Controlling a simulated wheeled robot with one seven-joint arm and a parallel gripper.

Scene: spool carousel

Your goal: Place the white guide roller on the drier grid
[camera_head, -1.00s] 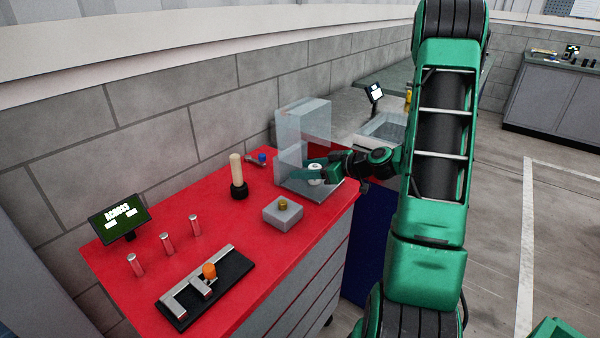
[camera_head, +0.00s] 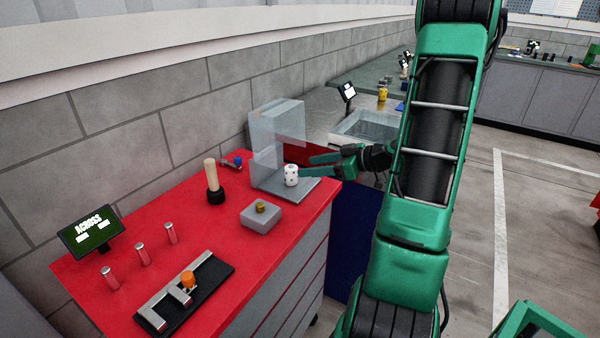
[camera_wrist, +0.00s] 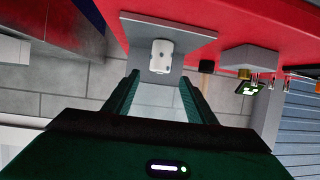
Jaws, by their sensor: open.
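The white guide roller (camera_head: 291,175), with dark spots, stands upright on a grey plate (camera_head: 312,190) beside clear upright panels (camera_head: 268,150) at the red bench's far right corner. I cannot make out a grid pattern on this plate. My gripper (camera_head: 306,168) is open and empty, just right of the roller, its fingers pointing at it. In the wrist view, the roller (camera_wrist: 161,57) stands on the plate (camera_wrist: 190,36) just beyond the gap between my fingertips (camera_wrist: 160,80), apart from both fingers.
The red bench (camera_head: 150,235) also holds a grey block with a brass knob (camera_head: 260,214), a cream rod in a black base (camera_head: 212,182), several red pegs, a black fixture with an orange piece (camera_head: 188,281) and a screen (camera_head: 92,230). A clear-walled tray (camera_head: 365,127) stands behind my gripper.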

